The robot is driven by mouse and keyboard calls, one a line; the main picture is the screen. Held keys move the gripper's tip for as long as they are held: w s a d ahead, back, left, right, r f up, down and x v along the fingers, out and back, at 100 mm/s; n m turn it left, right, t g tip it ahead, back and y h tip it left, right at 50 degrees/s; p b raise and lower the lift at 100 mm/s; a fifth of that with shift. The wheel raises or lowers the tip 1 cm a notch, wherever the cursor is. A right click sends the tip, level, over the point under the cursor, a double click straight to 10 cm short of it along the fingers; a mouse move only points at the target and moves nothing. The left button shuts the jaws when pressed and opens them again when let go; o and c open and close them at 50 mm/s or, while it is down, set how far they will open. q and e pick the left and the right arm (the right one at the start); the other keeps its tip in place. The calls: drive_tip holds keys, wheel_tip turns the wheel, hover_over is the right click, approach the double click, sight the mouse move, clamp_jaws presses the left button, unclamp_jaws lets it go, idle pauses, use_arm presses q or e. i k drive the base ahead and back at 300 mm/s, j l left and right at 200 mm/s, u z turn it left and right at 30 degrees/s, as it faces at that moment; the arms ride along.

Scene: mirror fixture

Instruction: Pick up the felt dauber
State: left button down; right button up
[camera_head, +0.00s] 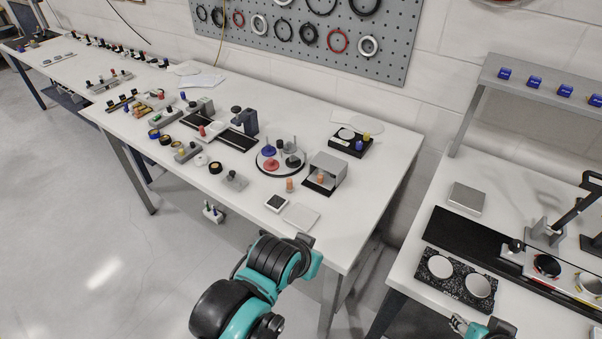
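I cannot pick out the felt dauber with certainty. A small tan-orange upright piece (290,184) stands on the white table in front of a grey open-fronted box. A similar orange piece (320,178) stands at the mouth of that box. My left arm, teal and black, reaches up from the bottom middle to the table's front edge. Its end (306,250) is near the edge, and its fingers are not clear. Part of my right arm's end (468,326) shows at the bottom right, below a black speckled plate; its fingers are too cut off to judge.
A round tray (263,171) with coloured knobbed pieces stands beside the grey box (327,170). A small square pad (276,203) and a pale square plate (301,216) lie near the front edge. The speckled plate (455,278) with two round discs lies on the right table.

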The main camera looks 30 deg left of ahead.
sight(288, 188)
drive_tip(key=u, duration=1.25)
drive_tip(key=i+j+z, duration=0.15)
drive_tip(key=i+j, duration=0.05)
drive_tip(key=j, duration=0.05)
